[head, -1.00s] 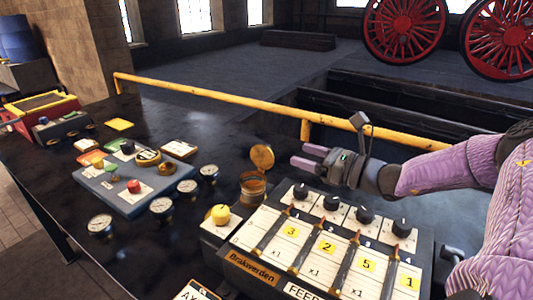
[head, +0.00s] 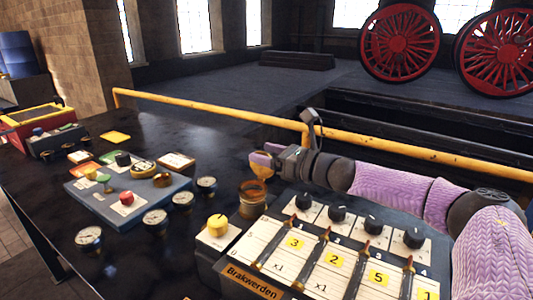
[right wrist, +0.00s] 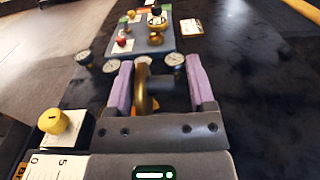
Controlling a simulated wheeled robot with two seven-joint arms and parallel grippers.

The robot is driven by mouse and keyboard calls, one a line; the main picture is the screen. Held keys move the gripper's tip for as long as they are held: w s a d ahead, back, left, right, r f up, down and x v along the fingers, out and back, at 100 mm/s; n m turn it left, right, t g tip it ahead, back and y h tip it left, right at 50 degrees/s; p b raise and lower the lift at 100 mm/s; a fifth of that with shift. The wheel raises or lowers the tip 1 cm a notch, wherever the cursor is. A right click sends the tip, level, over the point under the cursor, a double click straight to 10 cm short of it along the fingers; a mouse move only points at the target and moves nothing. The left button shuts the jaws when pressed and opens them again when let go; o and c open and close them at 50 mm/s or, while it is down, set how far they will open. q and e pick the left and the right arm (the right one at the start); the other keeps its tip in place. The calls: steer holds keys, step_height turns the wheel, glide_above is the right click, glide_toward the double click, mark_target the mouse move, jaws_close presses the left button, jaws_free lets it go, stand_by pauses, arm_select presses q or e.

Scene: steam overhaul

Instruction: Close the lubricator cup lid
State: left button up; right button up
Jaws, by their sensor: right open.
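The brass lubricator cup (head: 253,203) stands on the dark bench, left of the numbered panel. Its round lid (head: 262,171) stands upright above the cup's rear rim, so the cup is open. My right gripper (head: 261,155) is open at the lid and hides its upper part. In the right wrist view the lid (right wrist: 142,88) shows nearly edge-on between the two lilac fingers (right wrist: 159,70), closer to the left one. I cannot tell whether a finger touches it. My left gripper is not in view.
The panel (head: 330,250) with knobs and levers lies below my right arm. A yellow knob (head: 217,225) stands left of the cup. Several gauges (head: 155,222) and a blue-grey board (head: 130,195) lie further left. A yellow rail (head: 220,105) runs behind.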

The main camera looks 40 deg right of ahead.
jaws_close()
stand_by(0.3)
